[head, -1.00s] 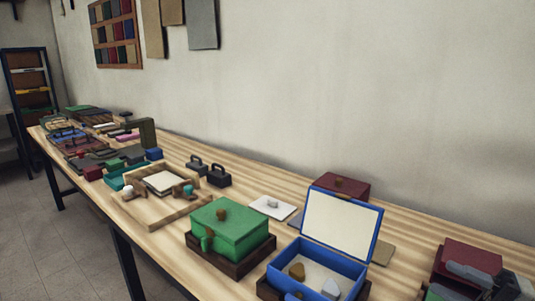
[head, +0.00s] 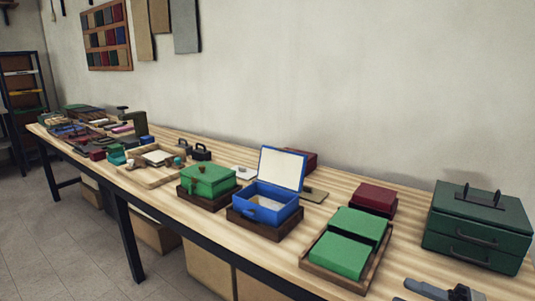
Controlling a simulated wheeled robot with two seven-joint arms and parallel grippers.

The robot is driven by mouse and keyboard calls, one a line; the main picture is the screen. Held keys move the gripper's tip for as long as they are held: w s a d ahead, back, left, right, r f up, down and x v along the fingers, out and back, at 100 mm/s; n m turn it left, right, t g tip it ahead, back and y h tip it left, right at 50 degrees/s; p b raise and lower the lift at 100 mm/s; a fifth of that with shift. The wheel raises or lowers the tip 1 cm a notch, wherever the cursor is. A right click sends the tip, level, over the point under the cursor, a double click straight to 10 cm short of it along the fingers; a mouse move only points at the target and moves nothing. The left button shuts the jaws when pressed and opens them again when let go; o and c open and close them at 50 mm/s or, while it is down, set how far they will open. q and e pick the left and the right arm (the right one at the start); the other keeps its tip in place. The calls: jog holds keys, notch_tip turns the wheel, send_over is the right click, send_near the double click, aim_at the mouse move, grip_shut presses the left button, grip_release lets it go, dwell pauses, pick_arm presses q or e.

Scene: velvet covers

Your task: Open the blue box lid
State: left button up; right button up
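The blue box (head: 272,218) sits on a dark brown base towards the front edge of the table, near the middle of the head view. Its lid (head: 283,168) stands up at the back, with the pale inner face showing. The inside is pale, with a small yellowish thing near its left wall, too small to tell. Part of my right gripper (head: 440,291) shows grey at the bottom edge, well to the right of the blue box and apart from it. Its fingertips are not clear. My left gripper is out of view.
A closed green box (head: 208,180) stands just left of the blue box. To the right are a wooden tray (head: 333,282) with green blocks, a dark red box (head: 374,197) and a dark green chest (head: 478,226). Bare table lies between the blue box and the tray.

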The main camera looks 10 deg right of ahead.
jog(key=s+a+f+n+h, duration=0.2)
jog(key=a+f+n+h, duration=0.2)
jog(key=a+f, duration=0.3)
jog(key=s+a+f+n+h, duration=0.3)
jog(key=a+f, duration=0.5)
jog(key=a, duration=0.8)
jog(key=shift+a+f+n+g+h, duration=0.2)
jog(key=shift+a+n+g+h, duration=0.15)
jog(key=shift+n+h, duration=0.45)
jog(key=s+f+g+h, duration=0.1)
jog(key=s+d+f+n+h, duration=0.1)
jog(key=h, duration=0.1)
jog(key=shift+s+d+g, duration=0.2)
jog(key=shift+s+g, duration=0.1)
jog(key=shift+g, duration=0.05)
jog(key=c, duration=0.4)
jog(key=shift+s+d+f+n, duration=0.1)
jog(key=shift+s+n, duration=0.05)
jog(key=shift+n, duration=0.15)
grip_shut()
